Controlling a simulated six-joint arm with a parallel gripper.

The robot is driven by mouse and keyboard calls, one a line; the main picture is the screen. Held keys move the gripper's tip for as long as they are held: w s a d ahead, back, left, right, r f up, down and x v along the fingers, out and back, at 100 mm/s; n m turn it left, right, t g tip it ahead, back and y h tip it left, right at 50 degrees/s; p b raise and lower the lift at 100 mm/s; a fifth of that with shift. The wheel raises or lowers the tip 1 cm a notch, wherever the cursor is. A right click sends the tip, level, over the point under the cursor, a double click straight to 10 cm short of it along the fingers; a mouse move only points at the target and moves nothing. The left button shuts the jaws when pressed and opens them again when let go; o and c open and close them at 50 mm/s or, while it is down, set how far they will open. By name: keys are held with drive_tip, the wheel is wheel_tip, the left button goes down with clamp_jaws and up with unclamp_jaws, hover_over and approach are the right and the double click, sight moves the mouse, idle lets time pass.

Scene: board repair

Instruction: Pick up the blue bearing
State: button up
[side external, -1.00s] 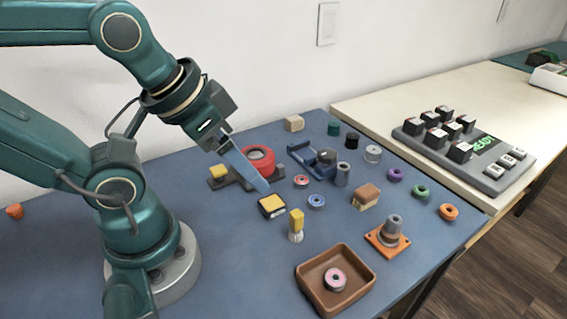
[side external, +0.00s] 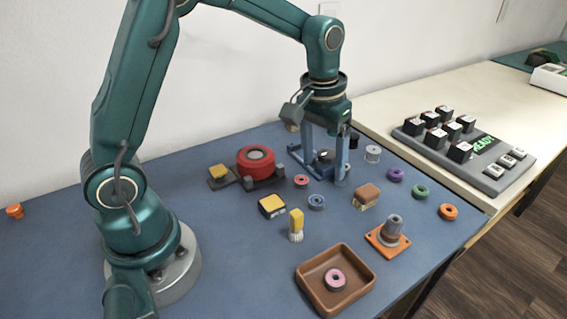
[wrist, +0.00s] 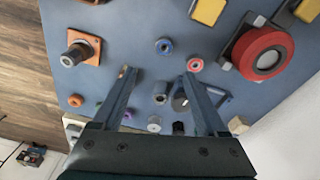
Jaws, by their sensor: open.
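The blue bearing (side external: 316,202) is a small ring lying flat on the blue mat, just right of the yellow-topped block. It also shows in the wrist view (wrist: 163,46), beyond my fingertips and about midway between their lines. My gripper (side external: 325,174) points down with its fingers apart and nothing held. In the side view it is over the area behind the bearing, around the blue holder. The wrist view shows both fingers of my gripper (wrist: 158,77) spread wide. The bearing is uncovered in both views.
A red bearing (side external: 301,181) lies close behind the blue one. A yellow-handled brush (side external: 296,225) and a brown-topped block (side external: 366,196) stand nearby. A brown tray (side external: 311,290) holds a pink ring. A red reel (side external: 243,163) is at the left.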

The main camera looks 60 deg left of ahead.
drive_tip(key=g, duration=0.1)
hover_over(317, 200)
wheel_tip(317, 200, down, 5)
drive_tip(key=shift+s+r, duration=0.1)
drive_tip(key=shift+f, duration=2.1)
clamp_jaws()
